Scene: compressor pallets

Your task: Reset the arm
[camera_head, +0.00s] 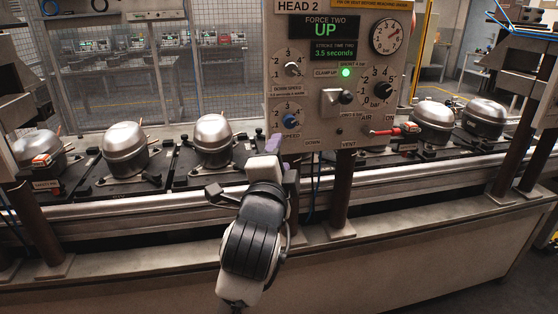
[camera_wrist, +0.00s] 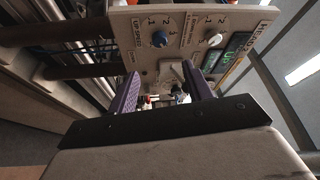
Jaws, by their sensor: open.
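My arm (camera_head: 252,235) reaches up from the bottom centre in the head view, in front of the conveyor. My gripper (camera_head: 280,145) is at the lower left edge of the HEAD 2 control panel (camera_head: 310,105). In the wrist view my gripper (camera_wrist: 162,85) shows two purple fingers spread apart. I see nothing held between them. The panel lies beyond the fingertips there, with a blue knob (camera_wrist: 160,39) and a grey knob (camera_wrist: 214,40). Whether a finger touches the panel, I cannot tell.
Silver compressors (camera_head: 213,140) stand on dark pallets along the conveyor (camera_head: 420,178), left and right of the panel. A red-handled valve (camera_head: 385,132) juts from the panel's lower right. A dark post (camera_head: 343,190) supports the panel. Wire-mesh fencing (camera_head: 215,65) stands behind.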

